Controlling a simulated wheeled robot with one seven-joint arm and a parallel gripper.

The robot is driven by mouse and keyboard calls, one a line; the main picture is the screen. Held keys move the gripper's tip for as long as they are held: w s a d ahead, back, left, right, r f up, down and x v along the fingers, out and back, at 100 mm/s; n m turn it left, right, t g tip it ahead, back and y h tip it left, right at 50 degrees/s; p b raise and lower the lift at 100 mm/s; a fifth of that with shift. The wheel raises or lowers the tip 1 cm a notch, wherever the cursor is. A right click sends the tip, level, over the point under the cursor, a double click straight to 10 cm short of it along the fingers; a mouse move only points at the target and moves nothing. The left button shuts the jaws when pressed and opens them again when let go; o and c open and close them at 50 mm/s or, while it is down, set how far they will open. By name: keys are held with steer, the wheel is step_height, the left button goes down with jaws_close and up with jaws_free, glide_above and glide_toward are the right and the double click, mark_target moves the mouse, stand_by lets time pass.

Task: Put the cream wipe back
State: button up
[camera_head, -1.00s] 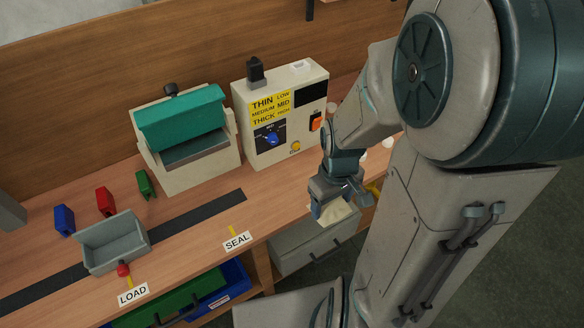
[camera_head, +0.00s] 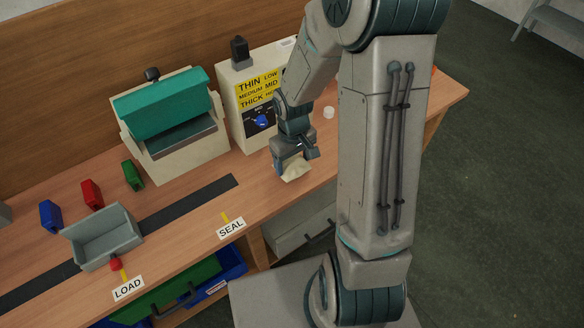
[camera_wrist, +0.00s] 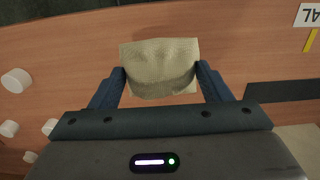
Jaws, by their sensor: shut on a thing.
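The cream wipe (camera_wrist: 158,66) is a crumpled pale cloth between the two fingers in the wrist view. My gripper (camera_wrist: 160,80) is shut on it. In the head view, my gripper (camera_head: 290,168) points down over the bench, to the right of the SEAL label, and the wipe (camera_head: 295,172) shows under its fingers. The wipe appears close to the wooden top; I cannot tell if it touches it. The place the wipe belongs is not clear in these views.
The control box (camera_head: 247,92) stands close behind my gripper. A white round piece (camera_head: 329,112) sits to its right; several show in the wrist view (camera_wrist: 16,80). The teal-lidded machine (camera_head: 172,122), grey tray (camera_head: 103,240) and coloured blocks are at left.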

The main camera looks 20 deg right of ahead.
steer(key=shift+w+a+f, duration=0.1)
steer(key=shift+w+f, duration=0.1)
steer(key=shift+f, duration=0.15)
step_height(320, 180, down, 4)
steer(key=shift+r, duration=0.15)
steer(key=o, duration=0.9)
steer(key=shift+r, duration=0.15)
step_height(320, 180, up, 12)
steer(key=shift+f+p, duration=0.1)
steer(key=shift+p, duration=0.3)
step_height(320, 180, up, 7)
steer(key=m+t, duration=0.1)
glide_above(292, 168)
steer(key=s, duration=0.3)
steer(key=shift+s+d+r+m+t, duration=0.1)
steer(key=shift+s+r+m+t, duration=0.3)
steer(key=shift+s+r, duration=0.8)
steer(key=shift+s+d+r+m+t, duration=0.15)
steer(key=shift+s+r+m, duration=0.5)
steer(key=shift+s, duration=0.95)
steer(key=shift+s+r+m+t, duration=0.35)
steer(key=shift+s+r, duration=0.7)
steer(key=shift+s, duration=0.35)
